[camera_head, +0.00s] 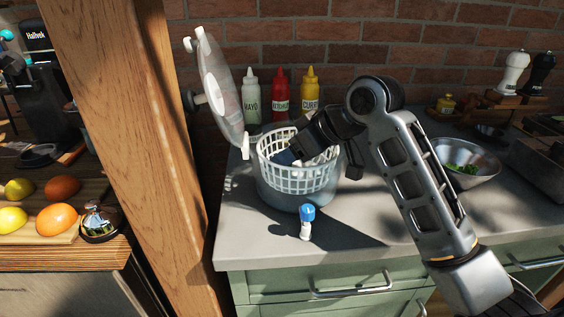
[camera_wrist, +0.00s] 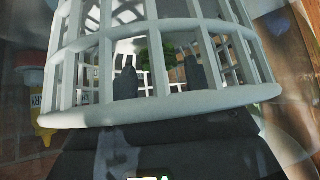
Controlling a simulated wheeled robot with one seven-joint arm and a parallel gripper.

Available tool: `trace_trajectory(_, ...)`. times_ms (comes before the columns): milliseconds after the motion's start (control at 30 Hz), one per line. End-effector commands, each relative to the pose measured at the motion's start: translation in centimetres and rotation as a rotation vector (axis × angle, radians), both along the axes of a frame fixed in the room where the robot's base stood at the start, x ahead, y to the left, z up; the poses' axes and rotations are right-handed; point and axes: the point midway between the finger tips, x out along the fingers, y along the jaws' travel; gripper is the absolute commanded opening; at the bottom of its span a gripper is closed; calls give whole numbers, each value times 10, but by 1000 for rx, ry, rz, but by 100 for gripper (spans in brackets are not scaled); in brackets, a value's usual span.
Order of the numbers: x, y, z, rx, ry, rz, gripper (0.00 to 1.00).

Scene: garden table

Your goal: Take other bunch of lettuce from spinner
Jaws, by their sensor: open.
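The salad spinner (camera_head: 272,192) stands on the grey counter with its white slatted basket (camera_head: 318,176) inside a translucent bowl. My gripper (camera_head: 288,156) reaches down into the basket from the upper right in the head view. In the wrist view, the two dark fingertips of my gripper (camera_wrist: 157,80) are apart inside the basket. Green lettuce (camera_wrist: 146,58) shows just beyond and between the fingers, partly hidden by the basket slats and fingers. The lettuce in the basket cannot be seen in the head view. The spinner's clear lid (camera_head: 220,85) leans upright behind the spinner, on the left.
A metal bowl (camera_head: 468,160) with greens (camera_head: 462,169) stands on the right of the counter (camera_head: 385,225). Mayo (camera_head: 252,97), ketchup (camera_head: 280,96) and curry (camera_head: 309,92) bottles stand behind the spinner. A small blue-topped item (camera_head: 307,222) stands in front. A wooden post (camera_head: 125,120) is at left.

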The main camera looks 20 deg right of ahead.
Motion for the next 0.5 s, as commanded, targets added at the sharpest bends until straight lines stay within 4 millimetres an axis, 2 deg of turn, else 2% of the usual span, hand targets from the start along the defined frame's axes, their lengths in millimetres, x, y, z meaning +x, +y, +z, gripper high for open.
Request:
trace_trajectory(133,9,5,-9,0,0,0,59)
trace_trajectory(367,10,6,-11,-1,-2,0,59)
trace_trajectory(500,10,6,-11,-1,-2,0,49)
